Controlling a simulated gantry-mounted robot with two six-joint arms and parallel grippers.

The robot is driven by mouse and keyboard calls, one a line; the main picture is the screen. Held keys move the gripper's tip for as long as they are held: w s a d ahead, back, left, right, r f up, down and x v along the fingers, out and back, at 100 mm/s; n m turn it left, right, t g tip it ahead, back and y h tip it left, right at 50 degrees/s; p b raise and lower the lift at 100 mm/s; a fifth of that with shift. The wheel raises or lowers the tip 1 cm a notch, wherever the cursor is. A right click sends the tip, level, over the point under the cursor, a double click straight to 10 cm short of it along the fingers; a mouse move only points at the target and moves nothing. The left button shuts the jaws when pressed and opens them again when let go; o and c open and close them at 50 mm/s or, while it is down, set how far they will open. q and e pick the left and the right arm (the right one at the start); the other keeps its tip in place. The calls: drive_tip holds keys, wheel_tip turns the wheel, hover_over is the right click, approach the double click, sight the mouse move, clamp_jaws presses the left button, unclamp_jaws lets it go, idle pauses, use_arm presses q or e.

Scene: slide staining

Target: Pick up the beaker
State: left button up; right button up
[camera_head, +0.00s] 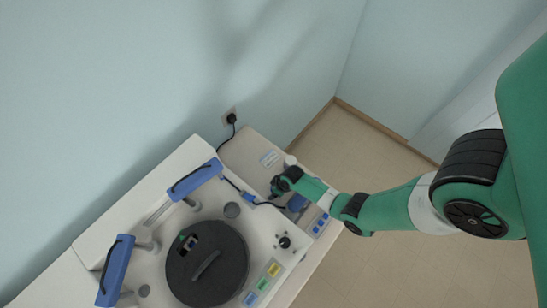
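I cannot clearly make out the beaker. A small pale round thing (290,160) shows just behind my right wrist, partly hidden by it, and I cannot tell whether it is the beaker. My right arm comes in from the right, and its dark gripper end (278,187) is over the far right part of the bench. The fingers are too small and dark to tell whether they are open or hold anything. My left gripper is not in view.
A white machine has a round black lid (207,263) and two blue blocks (195,180) (116,270) on its left side. A black knob (284,241) and coloured labels (262,284) are at its right. A wall socket (231,118) with a cable is behind. Bare floor (350,145) lies beyond.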

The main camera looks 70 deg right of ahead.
drive_tip(key=shift+r, duration=0.1)
clamp_jaws()
drive_tip(key=shift+r, duration=0.15)
